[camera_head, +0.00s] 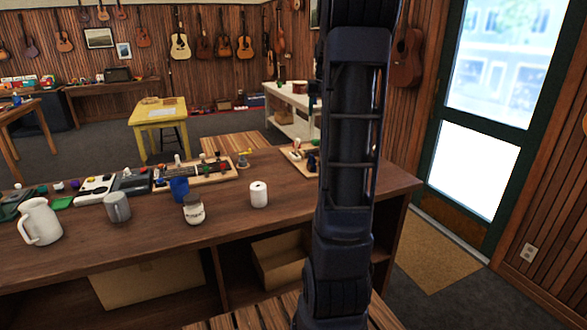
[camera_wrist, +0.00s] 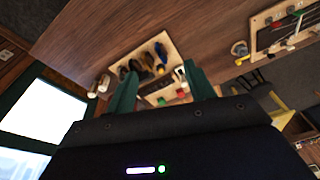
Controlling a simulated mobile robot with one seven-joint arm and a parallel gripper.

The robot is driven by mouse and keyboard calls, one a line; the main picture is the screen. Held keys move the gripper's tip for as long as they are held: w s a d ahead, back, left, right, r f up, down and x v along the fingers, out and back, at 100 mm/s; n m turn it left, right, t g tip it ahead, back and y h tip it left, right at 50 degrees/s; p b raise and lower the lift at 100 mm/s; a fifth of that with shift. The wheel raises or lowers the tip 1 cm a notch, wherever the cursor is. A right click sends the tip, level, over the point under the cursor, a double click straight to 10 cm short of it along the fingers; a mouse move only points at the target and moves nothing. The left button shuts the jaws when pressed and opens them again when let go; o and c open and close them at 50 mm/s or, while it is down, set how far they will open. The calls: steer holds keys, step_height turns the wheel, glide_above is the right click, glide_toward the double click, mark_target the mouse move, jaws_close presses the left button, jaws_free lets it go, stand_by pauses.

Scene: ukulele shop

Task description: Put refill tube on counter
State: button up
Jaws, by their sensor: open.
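The wooden counter (camera_head: 150,240) runs across the head view; its brown top also shows in the wrist view (camera_wrist: 110,35). I cannot tell for certain which thing is the refill tube. A short white cylinder (camera_head: 259,194) stands upright on the counter, left of my arm. In the wrist view, small pale cylinders (camera_wrist: 103,83) lie beside a wooden board (camera_wrist: 172,43) bearing dark, yellow, white and red items. My gripper (camera_wrist: 162,68) is open, its two dark green fingers apart with the board seen beyond them. I see nothing held. My arm hides part of the counter in the head view.
A white jug (camera_head: 40,222), grey mug (camera_head: 117,207), labelled jar (camera_head: 193,210) and blue cup (camera_head: 179,189) stand on the counter. Boards with small parts (camera_head: 207,173) lie behind them. Bare wood shows along the front edge. A door (camera_head: 490,110) is at right.

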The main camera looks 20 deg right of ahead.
steer(key=s+a+f+n+t, duration=0.1)
steer(key=s+a+f+n, duration=0.1)
steer(key=s+a, duration=0.9)
steer(key=s+a+f+n+t, duration=0.1)
steer(key=s+a+f, duration=0.3)
steer(key=s+a, duration=0.7)
steer(key=s, duration=0.6)
steer(key=shift+s+a+f+n, duration=0.25)
steer(key=shift+a+f+n, duration=0.05)
steer(key=shift+a+n, duration=0.1)
